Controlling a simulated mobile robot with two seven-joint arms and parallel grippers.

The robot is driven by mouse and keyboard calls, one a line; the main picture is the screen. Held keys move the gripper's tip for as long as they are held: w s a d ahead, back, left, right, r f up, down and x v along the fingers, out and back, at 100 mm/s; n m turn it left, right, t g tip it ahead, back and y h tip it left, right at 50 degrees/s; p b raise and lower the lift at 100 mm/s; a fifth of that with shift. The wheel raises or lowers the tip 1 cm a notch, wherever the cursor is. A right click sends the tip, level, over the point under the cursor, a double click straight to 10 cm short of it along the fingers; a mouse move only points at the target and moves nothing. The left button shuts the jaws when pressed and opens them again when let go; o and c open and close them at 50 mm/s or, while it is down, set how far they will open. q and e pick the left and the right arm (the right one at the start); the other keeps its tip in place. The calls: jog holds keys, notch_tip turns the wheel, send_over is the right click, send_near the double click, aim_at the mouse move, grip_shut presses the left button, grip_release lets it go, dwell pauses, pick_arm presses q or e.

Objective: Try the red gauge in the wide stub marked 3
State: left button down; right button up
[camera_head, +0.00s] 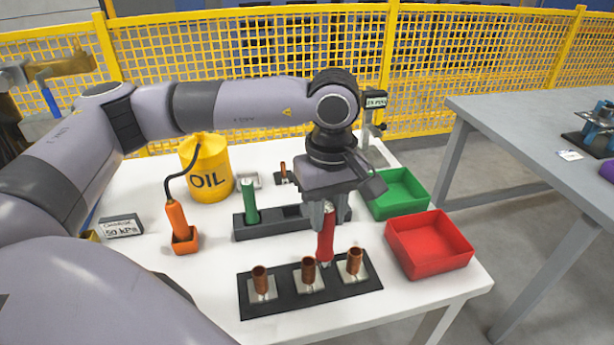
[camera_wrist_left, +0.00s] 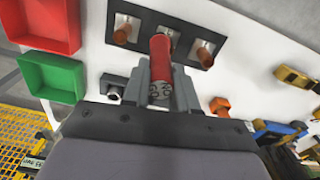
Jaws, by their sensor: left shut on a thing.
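My left gripper (camera_head: 324,208) is shut on the red gauge (camera_head: 326,240), which hangs roughly upright below it. In the left wrist view the red gauge (camera_wrist_left: 161,52) has a pale end lettered "NO GO" at the jaws. A black plate (camera_head: 285,298) carries three copper stubs: left (camera_head: 261,279), middle (camera_head: 308,270) and right (camera_head: 354,261). In the head view the gauge is behind the middle and right stubs. In the wrist view it covers the middle stub. I cannot read any stub numbers or tell contact. My right gripper is not in view.
A dark holder (camera_head: 243,231) with a green gauge (camera_head: 250,202) stands behind the plate. A red tray (camera_head: 430,244) and green tray (camera_head: 398,192) stand at right. A yellow oil can (camera_head: 206,168) and orange tool (camera_head: 178,222) are at left.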

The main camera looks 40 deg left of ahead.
pick_arm(q)
jog(key=n, duration=0.4)
jog(key=r+n, duration=0.1)
jog(key=shift+a+n, duration=0.25)
jog(key=shift+n, duration=0.15)
jog(key=n, duration=0.3)
jog(key=n+p, duration=0.1)
jog(key=n, duration=0.1)
jog(key=shift+a+r+n, duration=0.3)
jog(key=r+n, duration=0.1)
jog(key=n, duration=0.7)
jog(key=a+r+n+p, duration=0.1)
jog(key=n, duration=0.7)
jog(key=a+r+n+p, duration=0.1)
jog(key=n, duration=0.7)
jog(key=shift+s+a+n, duration=0.1)
jog(key=shift+a+n, duration=0.1)
jog(key=shift+n, duration=0.2)
